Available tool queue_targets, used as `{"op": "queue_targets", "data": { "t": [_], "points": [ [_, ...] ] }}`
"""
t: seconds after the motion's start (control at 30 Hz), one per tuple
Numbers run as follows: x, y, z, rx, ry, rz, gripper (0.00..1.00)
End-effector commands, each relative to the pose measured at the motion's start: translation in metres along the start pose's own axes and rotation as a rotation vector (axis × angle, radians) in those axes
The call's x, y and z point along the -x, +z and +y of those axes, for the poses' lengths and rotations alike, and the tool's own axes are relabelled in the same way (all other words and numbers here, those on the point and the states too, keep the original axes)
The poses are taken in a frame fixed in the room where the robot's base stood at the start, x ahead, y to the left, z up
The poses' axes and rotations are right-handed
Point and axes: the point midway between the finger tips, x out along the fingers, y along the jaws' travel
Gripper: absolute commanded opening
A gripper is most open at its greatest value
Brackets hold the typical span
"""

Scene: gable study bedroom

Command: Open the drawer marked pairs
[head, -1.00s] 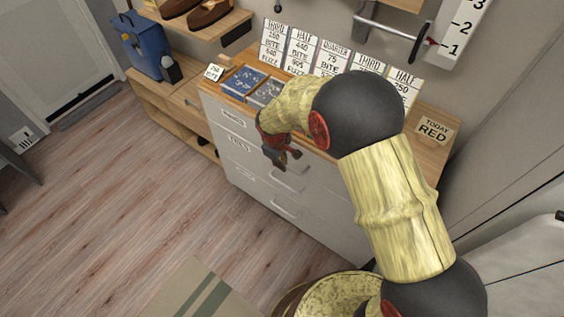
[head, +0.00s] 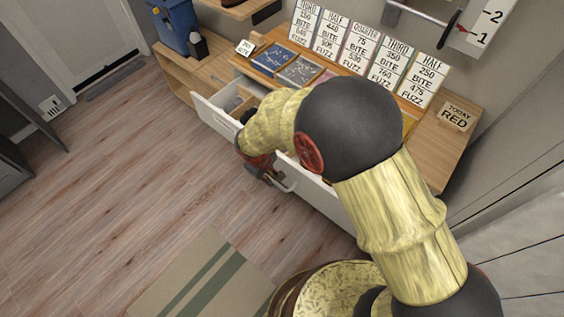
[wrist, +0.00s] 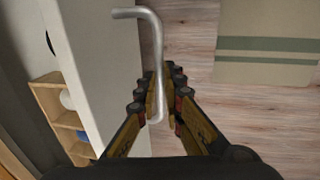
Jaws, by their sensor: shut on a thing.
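A white drawer (head: 214,119) of the cabinet stands pulled out in the head view, with its inside partly showing. Its label cannot be read from here, and my arm hides much of its front. My gripper (head: 268,172) is at the drawer front. A bent metal bar handle (wrist: 157,60) runs between my fingers in the wrist view, and my gripper (wrist: 172,112) is shut on it near one end. The pale drawer front (wrist: 100,60) is to the left of the handle there.
The wooden cabinet top (head: 425,150) holds price cards (head: 330,45), blue packets (head: 274,60) and a "TODAY RED" sign (head: 456,115). A low shelf with a blue bag (head: 172,28) stands to the left. The wood floor (head: 110,190) before the drawer is clear, with a striped rug (head: 205,275).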

Motion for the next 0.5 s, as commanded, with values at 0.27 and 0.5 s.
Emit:
{"op": "queue_targets", "data": {
  "t": [0.27,0.5],
  "points": [
    [0.01,0.0,-0.053,0.005,0.0,0.001,0.0],
    [0.014,0.0,-0.072,0.001,0.0,0.001,0.0]
  ]
}}
